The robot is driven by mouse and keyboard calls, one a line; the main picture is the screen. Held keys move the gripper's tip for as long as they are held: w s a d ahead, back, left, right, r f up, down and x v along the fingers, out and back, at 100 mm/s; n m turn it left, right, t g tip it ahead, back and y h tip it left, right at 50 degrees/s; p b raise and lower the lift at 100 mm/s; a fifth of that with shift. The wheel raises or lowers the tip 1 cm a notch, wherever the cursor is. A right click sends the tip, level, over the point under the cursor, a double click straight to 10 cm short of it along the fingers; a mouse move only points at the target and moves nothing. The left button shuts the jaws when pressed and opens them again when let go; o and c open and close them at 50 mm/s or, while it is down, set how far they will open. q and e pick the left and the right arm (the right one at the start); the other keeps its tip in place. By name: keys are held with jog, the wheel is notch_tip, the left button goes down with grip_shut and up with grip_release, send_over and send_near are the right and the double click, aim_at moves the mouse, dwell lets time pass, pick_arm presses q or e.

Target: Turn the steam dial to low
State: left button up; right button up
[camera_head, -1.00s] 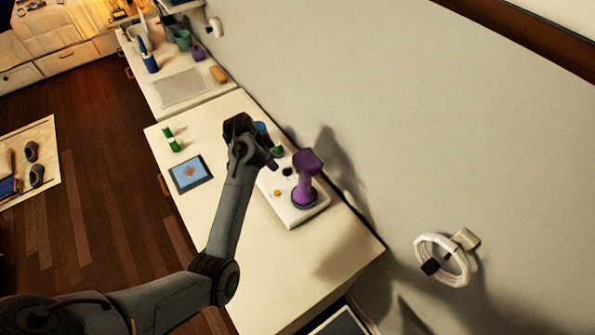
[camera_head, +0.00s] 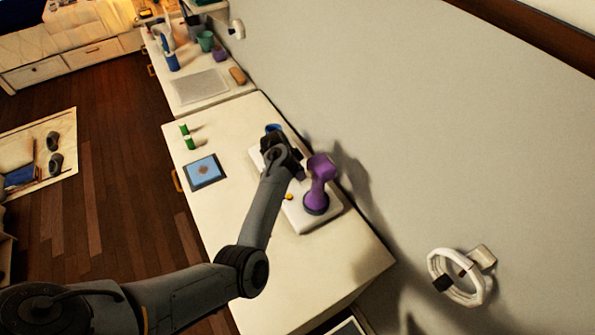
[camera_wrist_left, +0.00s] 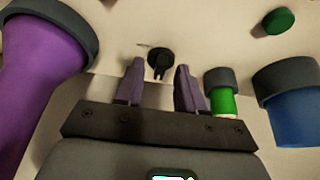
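A black dial (camera_wrist_left: 160,62) with a raised grip sits on a pale panel in the left wrist view. It lies just ahead of my left gripper (camera_wrist_left: 160,72), between the lines of its two fingers. The fingers are apart with nothing between them, and I cannot tell whether they touch the dial. In the head view my left gripper (camera_head: 285,162) is over the white board (camera_head: 328,216) on the counter and hides the dial. Any setting marks are too small to read. My right gripper is not in view.
A purple, dark-rimmed fixture (camera_head: 320,182) stands on the board close to my gripper, also at left in the wrist view (camera_wrist_left: 38,70). Green (camera_wrist_left: 222,100) and blue (camera_wrist_left: 298,115) dark-capped cylinders and a green button (camera_wrist_left: 279,20) are at right. A tablet (camera_head: 205,171) lies on the counter.

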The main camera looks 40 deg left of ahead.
pick_arm(q)
jog(key=shift+f, duration=0.1)
grip_shut()
jog(key=shift+w+m, duration=0.1)
jog(key=shift+m, duration=0.3)
jog(key=shift+a+m+g+h+p, duration=0.2)
jog(key=shift+m+g+h+p, duration=0.25)
jog(key=shift+m, duration=0.55)
jog(key=m+h, duration=0.1)
jog(key=m, duration=0.2)
jog(key=shift+w+a+m+g, duration=0.1)
jog(key=shift+w+m+g, duration=0.05)
jog(key=shift+m+g, duration=0.2)
jog(key=shift+w+a+m+g+h, duration=0.1)
jog(key=shift+m+g+h, duration=0.3)
jog(key=shift+m, duration=0.85)
jog(key=shift+w+m+g+b, duration=0.15)
jog(key=shift+m+g+b, duration=0.55)
jog(key=shift+m, duration=0.7)
